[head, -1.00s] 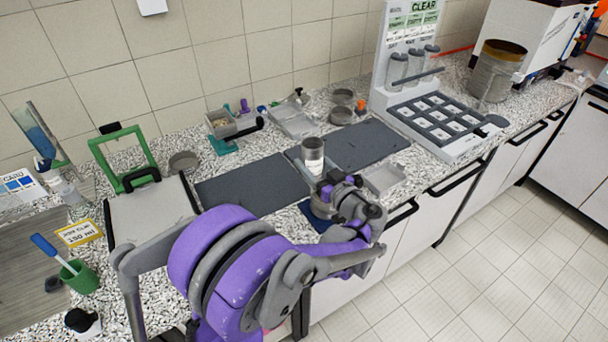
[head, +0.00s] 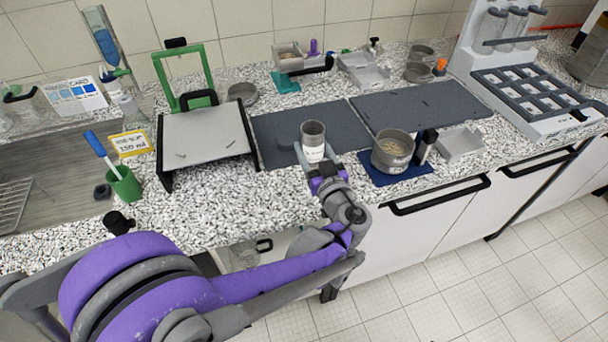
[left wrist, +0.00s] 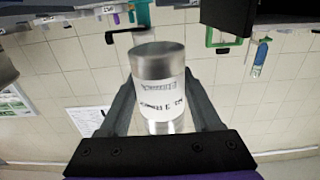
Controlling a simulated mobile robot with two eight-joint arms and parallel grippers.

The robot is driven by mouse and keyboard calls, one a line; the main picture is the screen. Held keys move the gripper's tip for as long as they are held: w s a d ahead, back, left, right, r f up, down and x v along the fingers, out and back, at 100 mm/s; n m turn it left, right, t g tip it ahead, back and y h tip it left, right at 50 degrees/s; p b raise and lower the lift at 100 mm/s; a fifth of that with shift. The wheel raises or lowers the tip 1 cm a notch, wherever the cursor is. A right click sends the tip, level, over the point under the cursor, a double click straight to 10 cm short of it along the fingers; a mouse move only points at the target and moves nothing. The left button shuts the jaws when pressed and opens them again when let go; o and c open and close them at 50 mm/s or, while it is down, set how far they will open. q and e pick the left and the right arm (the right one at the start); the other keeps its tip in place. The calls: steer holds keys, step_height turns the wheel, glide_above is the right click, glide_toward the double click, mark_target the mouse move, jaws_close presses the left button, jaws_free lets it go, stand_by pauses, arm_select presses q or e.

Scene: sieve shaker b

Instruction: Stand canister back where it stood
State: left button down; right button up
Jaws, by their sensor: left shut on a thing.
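The canister (head: 313,141) is a grey metal cylinder with a white printed label. It looks upright in the head view, in front of the left dark mat. My left gripper (head: 322,166) is shut on it, a finger on each side. My right gripper is in neither view.
Dark mats (head: 285,122) lie along the counter. A blue mat (head: 378,178) carries a round sieve (head: 392,152) and a small black item (head: 426,146). A grey tray (head: 461,145) lies right of it. A grey-topped stand (head: 205,135) with a green frame is at left.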

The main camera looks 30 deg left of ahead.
mark_target(312, 167)
arm_select(q)
step_height(312, 167, down, 3)
steer(key=shift+w+d+r, duration=0.1)
steer(key=shift+w, duration=0.05)
steer(key=shift+f+b, duration=0.6)
steer(key=shift+f, duration=1.45)
steer(key=shift+f, duration=0.2)
steer(key=shift+c, duration=0.5)
jaws_free()
steer(key=shift+r, duration=0.1)
steer(key=shift+r, duration=0.2)
steer(key=v, duration=1.2)
steer(key=shift+b, duration=0.35)
